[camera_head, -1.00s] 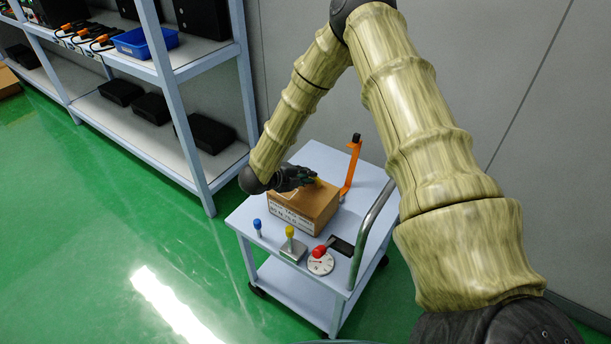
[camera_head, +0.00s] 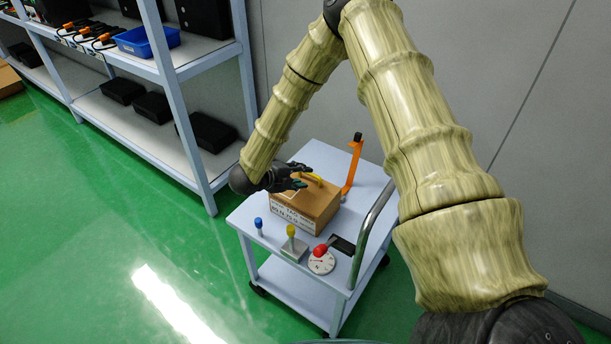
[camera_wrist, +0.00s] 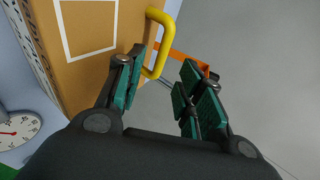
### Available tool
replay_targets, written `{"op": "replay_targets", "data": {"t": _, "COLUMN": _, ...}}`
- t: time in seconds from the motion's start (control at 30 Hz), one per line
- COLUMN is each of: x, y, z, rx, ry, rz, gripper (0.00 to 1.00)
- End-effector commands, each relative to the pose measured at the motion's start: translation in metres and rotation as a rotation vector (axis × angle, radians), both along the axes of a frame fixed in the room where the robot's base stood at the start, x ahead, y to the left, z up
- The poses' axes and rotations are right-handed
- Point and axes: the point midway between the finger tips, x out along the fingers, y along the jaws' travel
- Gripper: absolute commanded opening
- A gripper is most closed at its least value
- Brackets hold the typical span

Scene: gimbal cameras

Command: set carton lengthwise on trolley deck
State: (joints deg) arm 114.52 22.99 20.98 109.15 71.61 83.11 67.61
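The brown carton (camera_head: 310,208) rests on the top deck of the pale blue trolley (camera_head: 262,212), its printed side facing the front. It has a yellow handle (camera_wrist: 160,42) on top, beside a white outlined square. My gripper (camera_head: 297,176) is at the carton's upper left in the head view. In the wrist view, my gripper (camera_wrist: 158,92) has its two green-padded fingers apart with nothing between them. The yellow handle lies just beyond the fingertips, nearer the left finger, and is not gripped.
An orange upright bracket (camera_head: 352,165) stands behind the carton. Blue (camera_head: 258,224) and yellow-topped (camera_head: 291,232) knobs, a red-handled dial (camera_head: 321,262) and the trolley's metal rail (camera_head: 372,228) are at the front and right. A shelf rack (camera_head: 186,100) stands left; green floor lies between.

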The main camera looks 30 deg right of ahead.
Motion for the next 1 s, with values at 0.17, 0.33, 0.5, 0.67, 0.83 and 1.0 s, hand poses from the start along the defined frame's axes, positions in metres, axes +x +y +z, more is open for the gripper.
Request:
{"op": "replay_targets", "data": {"t": 0.17, "x": -0.004, "y": 0.029, "z": 0.019, "rx": 0.000, "ry": -0.002, "rz": 0.003, "gripper": 0.37}}
{"op": "replay_targets", "data": {"t": 0.33, "x": -0.009, "y": 0.051, "z": 0.032, "rx": 0.000, "ry": -0.002, "rz": 0.001, "gripper": 0.37}}
{"op": "replay_targets", "data": {"t": 0.5, "x": -0.011, "y": 0.065, "z": 0.041, "rx": 0.000, "ry": -0.003, "rz": 0.002, "gripper": 0.37}}
{"op": "replay_targets", "data": {"t": 0.67, "x": -0.012, "y": 0.070, "z": 0.044, "rx": -0.001, "ry": -0.001, "rz": 0.000, "gripper": 0.37}}
{"op": "replay_targets", "data": {"t": 0.83, "x": -0.012, "y": 0.070, "z": 0.048, "rx": -0.001, "ry": -0.002, "rz": 0.000, "gripper": 0.37}}
{"op": "replay_targets", "data": {"t": 1.0, "x": -0.012, "y": 0.070, "z": 0.074, "rx": -0.001, "ry": -0.002, "rz": 0.000, "gripper": 0.37}}
